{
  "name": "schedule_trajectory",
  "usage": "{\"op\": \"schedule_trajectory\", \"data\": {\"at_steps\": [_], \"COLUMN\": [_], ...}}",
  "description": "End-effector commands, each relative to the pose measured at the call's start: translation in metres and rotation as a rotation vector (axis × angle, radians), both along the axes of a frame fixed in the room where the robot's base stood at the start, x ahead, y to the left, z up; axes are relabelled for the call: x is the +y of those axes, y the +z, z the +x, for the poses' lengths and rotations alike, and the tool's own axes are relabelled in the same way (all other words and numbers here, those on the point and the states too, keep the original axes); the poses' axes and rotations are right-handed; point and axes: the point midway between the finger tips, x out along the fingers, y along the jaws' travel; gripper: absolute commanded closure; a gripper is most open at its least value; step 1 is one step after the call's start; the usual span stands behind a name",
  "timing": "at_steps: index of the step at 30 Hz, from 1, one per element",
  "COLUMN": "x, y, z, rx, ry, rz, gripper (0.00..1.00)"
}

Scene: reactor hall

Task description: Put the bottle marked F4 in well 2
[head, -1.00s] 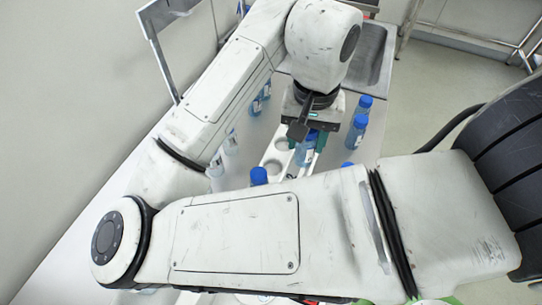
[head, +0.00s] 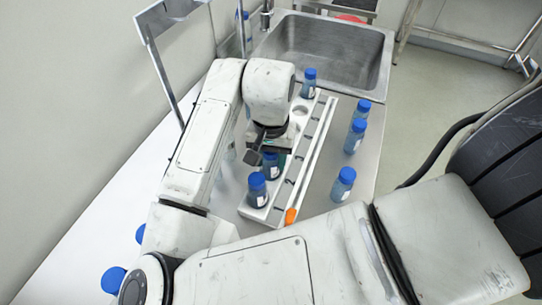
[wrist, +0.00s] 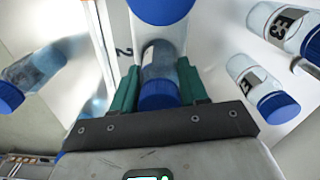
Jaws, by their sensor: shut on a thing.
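My gripper (head: 273,156) is shut on a blue-capped bottle (head: 270,172) at the white rack (head: 318,126). In the wrist view, the green fingers of my gripper (wrist: 160,84) are on either side of this bottle (wrist: 160,60), its blue cap facing the camera. A digit 2 (wrist: 124,50) is printed on the rack beside it. The bottle's mark is hidden, and I cannot tell how deep it sits in the well. Another bottle (head: 257,190) stands in the rack's near end, close to the held one. An empty well (head: 300,110) lies beyond my gripper.
A bottle (head: 309,83) stands at the rack's far end. Three bottles stand right of the rack, one of them here (head: 343,184); a bottle marked E3 (wrist: 280,27) shows in the wrist view. A sink (head: 325,50) lies behind. An orange-tipped thing (head: 291,215) is near the rack.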

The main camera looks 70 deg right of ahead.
Motion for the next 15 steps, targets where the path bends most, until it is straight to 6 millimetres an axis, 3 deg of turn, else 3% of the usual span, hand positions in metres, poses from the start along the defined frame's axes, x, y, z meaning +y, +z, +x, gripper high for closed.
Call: {"op": "schedule_trajectory", "data": {"at_steps": [8,9,15], "x": [-0.0002,-0.0001,-0.0001], "y": [-0.003,-0.0032,-0.0022], "z": [-0.0003,-0.0003,-0.0003], "rx": [0.001,0.0,0.0], "ry": [0.0,0.0,0.0], "rz": [0.0,0.0,0.0], "gripper": [0.88,0.56,0.37]}}
